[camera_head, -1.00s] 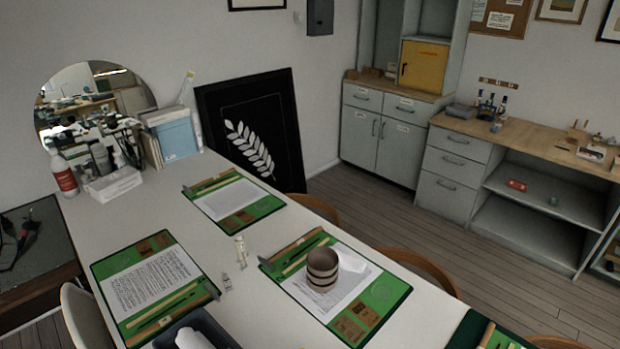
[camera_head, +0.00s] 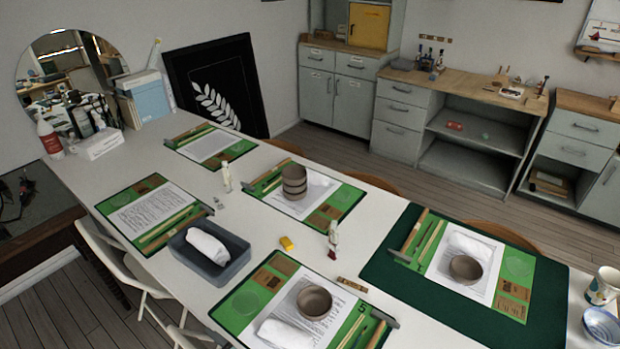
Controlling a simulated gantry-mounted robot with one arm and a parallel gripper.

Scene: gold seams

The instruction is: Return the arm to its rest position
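My arm and gripper do not show in the head view. The long white table (camera_head: 180,257) fills the middle of the view. A stack of brown bowls (camera_head: 294,182) stands on the green mat (camera_head: 346,197) at the table's far side. One brown bowl (camera_head: 314,302) sits on the near mat (camera_head: 240,318). Another bowl (camera_head: 465,269) sits on the mat at the right, over a dark green cloth (camera_head: 400,291).
A grey tub (camera_head: 183,256) with a white roll (camera_head: 207,247) stands on the table. Chairs (camera_head: 120,262) line the left edge. Grey cabinets (camera_head: 400,112) stand behind.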

